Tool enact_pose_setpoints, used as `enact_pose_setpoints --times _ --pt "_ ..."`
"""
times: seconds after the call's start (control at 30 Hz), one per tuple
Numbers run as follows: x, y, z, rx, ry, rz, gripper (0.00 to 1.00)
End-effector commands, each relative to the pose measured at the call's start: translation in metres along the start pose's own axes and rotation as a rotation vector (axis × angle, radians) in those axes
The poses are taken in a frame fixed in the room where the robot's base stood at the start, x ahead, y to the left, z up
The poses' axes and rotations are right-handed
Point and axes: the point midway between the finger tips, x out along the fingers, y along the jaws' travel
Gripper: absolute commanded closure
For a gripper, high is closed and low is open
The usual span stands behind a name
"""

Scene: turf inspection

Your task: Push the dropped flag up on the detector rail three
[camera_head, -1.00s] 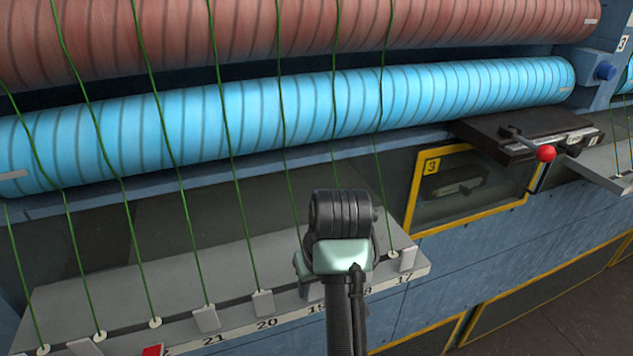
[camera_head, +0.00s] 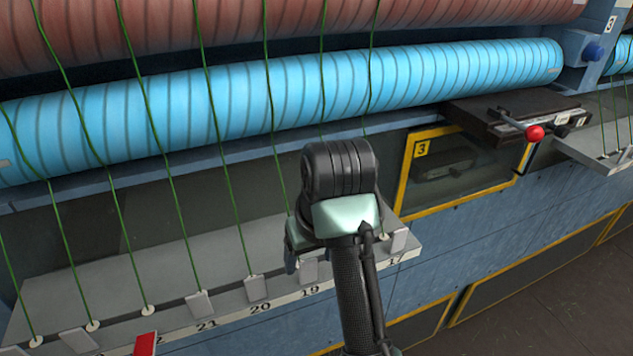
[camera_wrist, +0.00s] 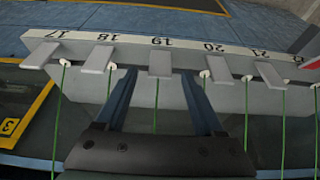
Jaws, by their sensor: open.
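The detector rail (camera_head: 60,295) is a long grey ledge with a white numbered strip along its front edge. A red flag (camera_head: 146,344) shows low at the bottom edge of the head view, by the place left of number 21. It also shows at the right edge of the wrist view (camera_wrist: 310,62), partly cut off. Several pale flags, such as the one at 20 (camera_head: 257,288), sit along the rail. My gripper (camera_wrist: 158,74) is open, its two dark fingers on either side of the pale flag at 19 (camera_wrist: 160,62). In the head view my wrist hides the fingertips.
Green yarns (camera_head: 235,200) run down to the rail in a row. A blue ribbed roller (camera_head: 300,95) and a reddish one (camera_head: 280,25) lie above it. A yellow-framed window (camera_head: 455,170) marked 3 and a red-knobbed lever (camera_head: 535,133) are at right. Dark floor is free at lower right.

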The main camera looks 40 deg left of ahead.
Motion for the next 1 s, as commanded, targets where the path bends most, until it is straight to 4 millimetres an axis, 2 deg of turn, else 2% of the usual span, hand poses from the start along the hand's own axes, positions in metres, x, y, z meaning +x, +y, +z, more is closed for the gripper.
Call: enact_pose_setpoints --times 0.3,0.5,0.7,1.0 --pt "-0.050 0.002 0.000 -0.001 0.000 0.007 0.30" --pt "-0.072 0.001 0.000 -0.001 -0.001 0.003 0.30" --pt "-0.080 0.000 0.000 0.000 -0.003 0.000 0.30" --pt "-0.081 0.000 0.000 0.000 -0.003 -0.001 0.30"
